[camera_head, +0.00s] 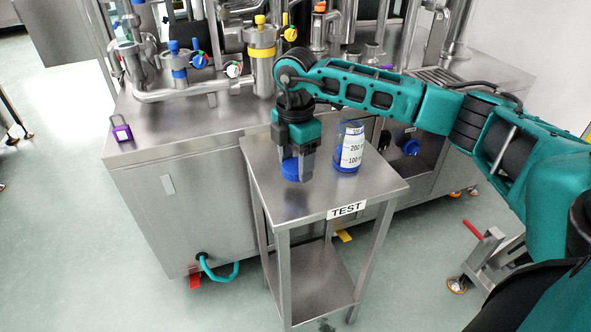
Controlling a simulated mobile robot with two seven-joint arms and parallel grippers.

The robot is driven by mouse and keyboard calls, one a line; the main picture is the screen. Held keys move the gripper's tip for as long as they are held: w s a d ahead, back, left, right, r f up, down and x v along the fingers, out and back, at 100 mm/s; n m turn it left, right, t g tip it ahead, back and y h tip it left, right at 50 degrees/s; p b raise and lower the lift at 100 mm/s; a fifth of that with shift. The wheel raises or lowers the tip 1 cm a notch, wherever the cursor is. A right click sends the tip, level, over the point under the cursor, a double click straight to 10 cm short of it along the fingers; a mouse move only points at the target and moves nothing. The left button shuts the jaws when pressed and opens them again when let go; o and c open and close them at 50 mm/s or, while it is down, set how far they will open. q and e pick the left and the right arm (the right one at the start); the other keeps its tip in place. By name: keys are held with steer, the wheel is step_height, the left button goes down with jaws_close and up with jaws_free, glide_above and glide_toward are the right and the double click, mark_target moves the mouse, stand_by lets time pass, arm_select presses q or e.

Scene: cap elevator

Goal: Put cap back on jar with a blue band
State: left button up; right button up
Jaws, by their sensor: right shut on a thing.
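The jar (351,151) is clear with a white label and shows blue near its top and base. It stands upright on the small steel table (343,195). My right gripper (296,172) points down just left of the jar. It is shut on a blue cap (290,167), which is partly hidden by the fingers. The cap is over the table top; whether it touches the surface I cannot tell. The jar's rim is small and hard to make out. My left gripper is not in view.
A steel machine bench (150,165) with pipes and valves stands right behind the table. A purple padlock (121,128) sits at its left edge. The table's front edge carries a TEST label (346,210). The table top's front part is clear.

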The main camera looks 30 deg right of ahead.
mark_target(295, 165)
step_height(295, 165, up, 16)
steer(key=p, duration=0.1)
steer(key=shift+p, duration=0.35)
